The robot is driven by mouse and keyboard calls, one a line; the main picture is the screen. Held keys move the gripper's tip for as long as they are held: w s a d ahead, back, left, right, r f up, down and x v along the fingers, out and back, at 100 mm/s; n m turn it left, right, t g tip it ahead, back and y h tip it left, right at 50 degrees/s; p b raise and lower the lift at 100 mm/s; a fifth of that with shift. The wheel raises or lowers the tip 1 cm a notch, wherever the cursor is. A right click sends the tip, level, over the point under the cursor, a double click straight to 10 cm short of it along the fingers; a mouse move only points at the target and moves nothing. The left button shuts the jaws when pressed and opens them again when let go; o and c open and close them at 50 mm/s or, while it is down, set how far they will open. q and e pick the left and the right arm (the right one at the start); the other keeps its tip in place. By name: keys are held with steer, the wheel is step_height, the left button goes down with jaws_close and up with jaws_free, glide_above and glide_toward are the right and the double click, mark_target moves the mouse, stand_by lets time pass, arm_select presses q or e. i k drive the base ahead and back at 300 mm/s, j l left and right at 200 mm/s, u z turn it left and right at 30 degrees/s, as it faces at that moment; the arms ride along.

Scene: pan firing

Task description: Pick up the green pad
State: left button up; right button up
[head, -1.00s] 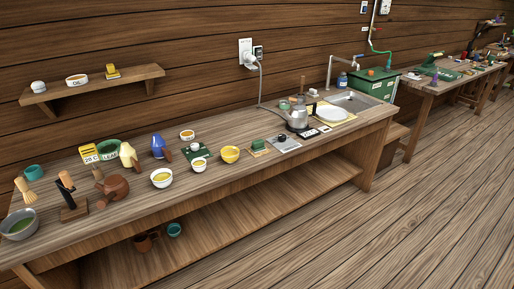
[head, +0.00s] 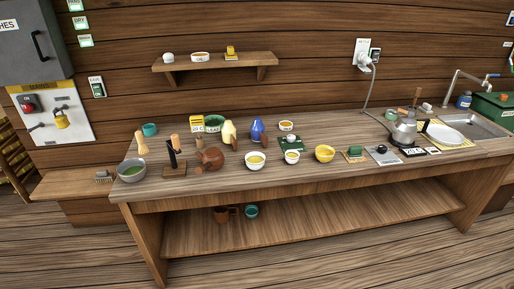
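A small dark green block (head: 355,151) sits on a tan square on the workbench, right of the yellow bowl. A flat green mat (head: 283,146) lies further left, with a small white-topped item on it. I cannot tell for certain which of these is the green pad. Neither of my grippers is in view.
A sink (head: 475,124) is at right. A wall shelf (head: 215,63) hangs above. Floor in front is clear.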

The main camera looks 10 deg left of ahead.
mark_target(354, 152)
steer(key=i+l, duration=0.15)
steer(key=i, duration=0.4)
steer(key=i+l+z, duration=0.1)
steer(key=i, duration=0.4)
